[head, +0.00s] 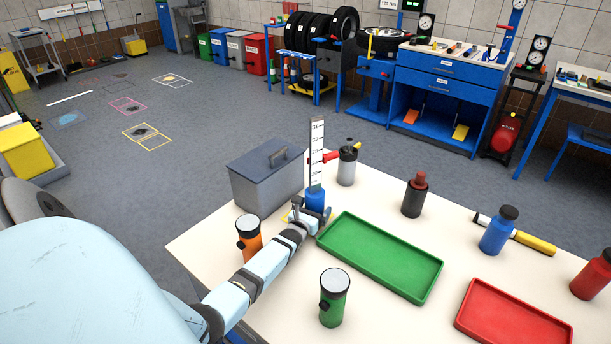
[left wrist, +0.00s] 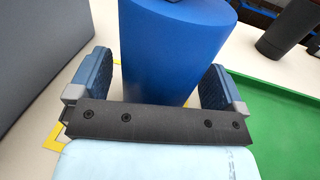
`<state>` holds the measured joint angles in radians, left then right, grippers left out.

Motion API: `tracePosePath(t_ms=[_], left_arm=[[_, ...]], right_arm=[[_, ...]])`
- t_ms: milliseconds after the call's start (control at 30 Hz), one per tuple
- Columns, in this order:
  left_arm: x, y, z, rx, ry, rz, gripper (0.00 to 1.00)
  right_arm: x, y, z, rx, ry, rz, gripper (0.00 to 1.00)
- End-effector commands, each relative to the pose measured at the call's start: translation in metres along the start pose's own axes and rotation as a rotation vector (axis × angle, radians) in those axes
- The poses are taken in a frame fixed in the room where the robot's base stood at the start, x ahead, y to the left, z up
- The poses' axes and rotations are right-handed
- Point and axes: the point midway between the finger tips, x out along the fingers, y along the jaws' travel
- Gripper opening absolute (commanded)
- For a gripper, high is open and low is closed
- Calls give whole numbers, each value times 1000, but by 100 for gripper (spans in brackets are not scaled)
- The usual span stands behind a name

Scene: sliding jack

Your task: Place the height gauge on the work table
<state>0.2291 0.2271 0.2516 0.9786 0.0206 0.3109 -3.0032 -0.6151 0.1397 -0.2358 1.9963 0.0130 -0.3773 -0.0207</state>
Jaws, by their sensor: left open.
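The height gauge has a blue cylindrical base (head: 315,198) and an upright white scale (head: 317,145) with dark marks. It stands upright on the light work table (head: 215,262), between the grey box and the green tray. My left gripper (head: 312,212) is open at the blue base. In the left wrist view the blue base (left wrist: 172,50) stands between the two spread fingers of my left gripper (left wrist: 160,85), with a gap at the left finger. A bit of yellow marking (left wrist: 52,138) shows on the table beside it. My right gripper is not in view.
A grey lidded box (head: 265,182) stands close left of the gauge, and a green tray (head: 380,258) close right. An orange flashlight (head: 249,240), a green flashlight (head: 334,300) and a grey oil can (head: 347,167) are near. A red tray (head: 512,320) and bottles stand farther right.

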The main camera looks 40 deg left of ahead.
Motion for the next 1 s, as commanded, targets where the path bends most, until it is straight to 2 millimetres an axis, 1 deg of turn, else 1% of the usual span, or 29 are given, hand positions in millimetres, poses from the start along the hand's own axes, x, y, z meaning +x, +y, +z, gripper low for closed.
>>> tracePosePath(t_ms=[33,300,400,500,600,700,1000], left_arm=[[-10,-1,-3,0,4,0,96],[-69,0,-3,0,4,1,96],[-88,0,-3,-1,4,1,96],[-102,0,-3,1,4,1,96],[-110,0,-2,-1,3,1,96],[-114,0,-2,0,4,1,96],[-114,0,-2,0,3,1,96]], right_arm=[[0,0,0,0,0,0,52],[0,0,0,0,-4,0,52],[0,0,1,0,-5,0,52],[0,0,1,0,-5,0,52],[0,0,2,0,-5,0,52],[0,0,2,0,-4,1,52],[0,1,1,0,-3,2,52]])
